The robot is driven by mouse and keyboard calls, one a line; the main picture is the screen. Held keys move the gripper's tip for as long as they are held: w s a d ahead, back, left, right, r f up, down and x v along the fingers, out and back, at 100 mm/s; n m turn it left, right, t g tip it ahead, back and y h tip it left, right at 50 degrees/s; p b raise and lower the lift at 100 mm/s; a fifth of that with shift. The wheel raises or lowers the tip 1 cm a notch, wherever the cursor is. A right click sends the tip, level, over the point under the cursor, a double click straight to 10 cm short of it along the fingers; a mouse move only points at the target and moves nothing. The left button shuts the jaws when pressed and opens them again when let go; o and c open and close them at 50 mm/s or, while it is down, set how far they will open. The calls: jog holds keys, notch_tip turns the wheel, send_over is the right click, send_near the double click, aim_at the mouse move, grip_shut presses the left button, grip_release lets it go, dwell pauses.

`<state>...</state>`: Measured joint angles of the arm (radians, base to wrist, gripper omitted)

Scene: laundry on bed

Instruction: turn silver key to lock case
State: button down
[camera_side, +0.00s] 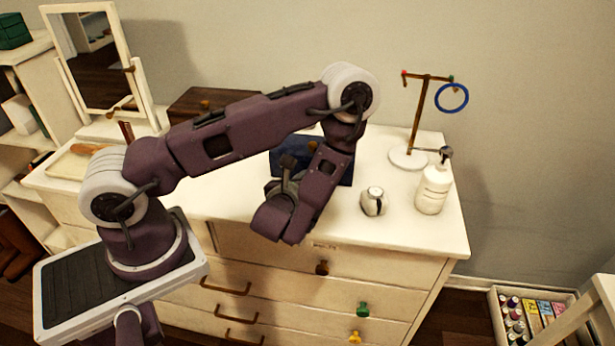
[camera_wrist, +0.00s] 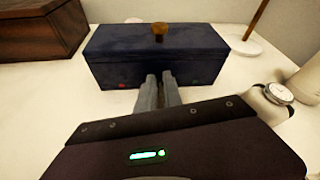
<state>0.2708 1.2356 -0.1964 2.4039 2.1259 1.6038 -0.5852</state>
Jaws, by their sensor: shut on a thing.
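The dark blue case (camera_wrist: 110,62) stands on the dresser in the wrist view, its lid down with a brown knob (camera_wrist: 159,29) on top. A red mark (camera_wrist: 122,85) and a green mark (camera_wrist: 193,83) sit low on its front face. My gripper (camera_wrist: 158,77) is at the middle of that face, between the marks, its grey fingers close together. The silver key cannot be made out; the fingers hide whatever they hold. In the side view the case (camera_side: 345,177) is partly behind my arm, and my gripper (camera_side: 287,165) points at its front.
Right of the case are a small silver clock or watch (camera_side: 373,201), a white pump bottle (camera_side: 433,190) and a stand with a blue ring (camera_side: 452,97). A brown box (camera_wrist: 40,30) is close on the left. The dresser's front edge runs below my wrist.

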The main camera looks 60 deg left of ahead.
jog(key=n+t, duration=0.1)
jog(key=n, duration=0.1)
jog(key=n+t+h, duration=0.1)
jog(key=n, duration=0.1)
jog(key=shift+s+a+f+t+h, duration=0.15)
jog(key=shift+s+a+t+h, duration=0.05)
jog(key=shift+t+h, duration=0.1)
jog(key=shift+n, duration=0.3)
dwell(0.3)
jog(key=c, duration=1.6)
grip_release()
